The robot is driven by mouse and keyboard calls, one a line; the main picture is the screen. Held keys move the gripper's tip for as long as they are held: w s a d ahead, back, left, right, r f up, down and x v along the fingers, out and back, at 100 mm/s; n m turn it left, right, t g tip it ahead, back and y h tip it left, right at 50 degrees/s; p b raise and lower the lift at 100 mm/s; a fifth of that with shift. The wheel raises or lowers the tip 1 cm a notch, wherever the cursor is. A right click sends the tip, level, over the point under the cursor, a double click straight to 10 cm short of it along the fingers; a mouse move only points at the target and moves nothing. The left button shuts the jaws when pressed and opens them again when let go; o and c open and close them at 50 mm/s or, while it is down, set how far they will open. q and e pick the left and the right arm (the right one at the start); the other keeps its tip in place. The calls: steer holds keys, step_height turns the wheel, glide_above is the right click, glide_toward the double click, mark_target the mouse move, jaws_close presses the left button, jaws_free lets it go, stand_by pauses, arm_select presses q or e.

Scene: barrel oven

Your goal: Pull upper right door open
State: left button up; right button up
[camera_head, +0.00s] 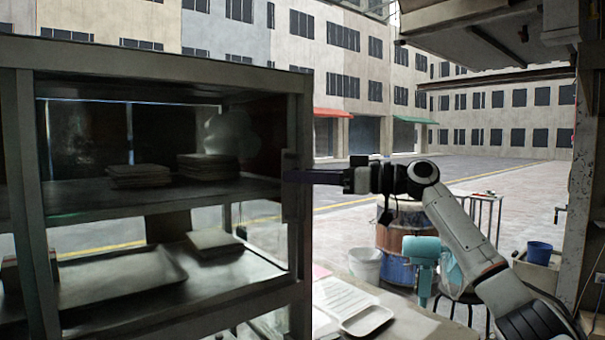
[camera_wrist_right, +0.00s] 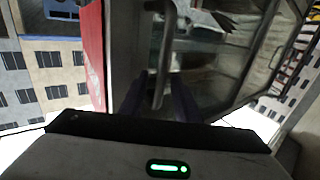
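A dark metal cabinet with shelves (camera_head: 170,60) fills the left of the head view. Its right side post (camera_head: 299,120) is beside my right gripper (camera_head: 292,177), whose fingers reach the post at the height of the upper shelf. In the right wrist view, a glass-like door panel (camera_wrist_right: 225,65) with a dark frame shows close up, with a grey bar handle (camera_wrist_right: 163,55) on it. The dark fingers of my right gripper (camera_wrist_right: 160,103) stand on either side of the handle, with gaps between them and it. The door looks closed, but its edges are hard to make out.
Stacked slabs (camera_head: 140,176) lie on the upper shelf and a tray (camera_head: 120,280) on the lower one. A white tray (camera_head: 367,320) and papers lie on a table at front. A barrel (camera_head: 402,235), white bucket (camera_head: 365,264) and blue bucket (camera_head: 539,252) stand right.

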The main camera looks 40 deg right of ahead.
jaws_close()
